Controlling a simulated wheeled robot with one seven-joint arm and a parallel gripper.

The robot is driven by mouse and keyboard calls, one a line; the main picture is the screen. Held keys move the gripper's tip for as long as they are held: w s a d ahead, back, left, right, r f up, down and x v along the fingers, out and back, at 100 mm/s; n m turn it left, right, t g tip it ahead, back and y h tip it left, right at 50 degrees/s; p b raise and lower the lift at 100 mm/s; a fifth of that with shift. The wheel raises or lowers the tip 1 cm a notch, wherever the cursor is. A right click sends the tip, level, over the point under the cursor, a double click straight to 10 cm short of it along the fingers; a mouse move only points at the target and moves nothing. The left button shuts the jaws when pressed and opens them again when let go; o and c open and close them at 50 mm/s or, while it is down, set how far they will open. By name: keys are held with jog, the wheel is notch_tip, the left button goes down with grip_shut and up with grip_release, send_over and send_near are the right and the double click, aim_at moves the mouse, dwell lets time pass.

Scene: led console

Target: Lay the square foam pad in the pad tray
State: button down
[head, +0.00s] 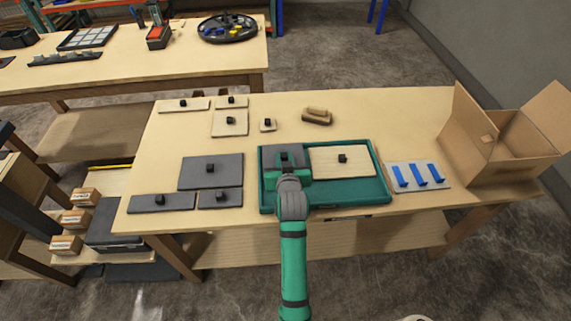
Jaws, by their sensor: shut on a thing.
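The green pad tray (352,196) lies near the front edge of the table. A dark grey pad (297,158), probably the square foam pad, shows at the tray's back left corner, partly hidden by my gripper. My gripper (284,160) points down over that corner and is shut on this pad, apparently by its black knob. I cannot tell whether the pad rests on the tray floor or is held just above it. A pale rectangular panel (325,161) with a black knob lies in the tray, right of my gripper.
Dark grey pads (228,168) with knobs lie left of the tray. Pale knobbed panels (230,130) and a brown block (317,116) lie behind. A plate with blue pieces (418,174) and an open cardboard box (500,160) stand right. The table's back right is clear.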

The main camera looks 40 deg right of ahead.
jog(key=shift+w+d+f, duration=0.15)
jog(key=shift+d+f, duration=0.15)
jog(key=shift+f, duration=1.7)
jog(key=c, duration=1.6)
grip_release()
jog(key=shift+f, duration=0.15)
jog(key=v, duration=1.2)
